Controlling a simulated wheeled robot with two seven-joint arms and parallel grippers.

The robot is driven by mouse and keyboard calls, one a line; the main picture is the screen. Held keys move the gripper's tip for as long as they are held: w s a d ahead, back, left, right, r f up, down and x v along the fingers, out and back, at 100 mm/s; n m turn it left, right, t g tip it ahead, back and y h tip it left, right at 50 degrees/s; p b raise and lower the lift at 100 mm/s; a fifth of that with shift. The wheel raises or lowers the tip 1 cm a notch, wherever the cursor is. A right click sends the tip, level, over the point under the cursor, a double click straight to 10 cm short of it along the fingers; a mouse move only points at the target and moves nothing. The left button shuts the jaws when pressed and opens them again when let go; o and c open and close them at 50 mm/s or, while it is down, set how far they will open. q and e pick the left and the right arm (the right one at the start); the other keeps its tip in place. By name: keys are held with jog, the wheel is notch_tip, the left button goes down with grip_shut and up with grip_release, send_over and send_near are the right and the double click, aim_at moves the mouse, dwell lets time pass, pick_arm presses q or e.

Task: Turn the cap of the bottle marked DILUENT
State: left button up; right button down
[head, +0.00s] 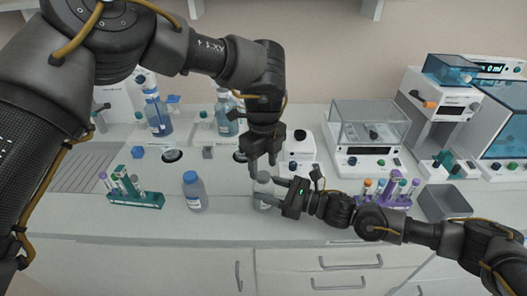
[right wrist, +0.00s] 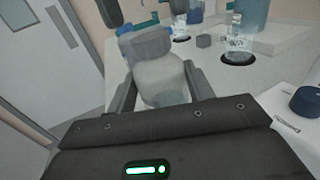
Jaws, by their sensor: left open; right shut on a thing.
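A pale, whitish bottle (head: 262,188) stands at the front of the bench. My right gripper (head: 270,192) comes from the right and is shut on its body. The same bottle shows between the right fingers in the right wrist view (right wrist: 162,82). My left gripper (head: 262,166) points down just above the bottle's top, with its fingers open. I cannot tell whether they touch the cap. A second bottle (head: 195,192) with a blue cap and a pale label stands to the left. No DILUENT lettering is readable on either bottle.
A green tube rack (head: 135,198) stands left of the blue-capped bottle. A purple tube rack (head: 388,198) is near my right forearm. A balance with a glass box (head: 368,125) and a grey bin (head: 445,202) are at the right. The bench's front strip is mostly clear.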

aim_at(268, 189)
pick_arm(q)
jog(key=shift+f, duration=1.4)
jog(key=c, duration=1)
jog(key=m, duration=0.5)
jog(key=shift+m, duration=0.4)
jog(key=m, duration=0.9)
jog(key=shift+m, duration=0.4)
jog(key=m, duration=0.6)
jog(key=o, duration=1.1)
jog(key=shift+r, duration=0.1)
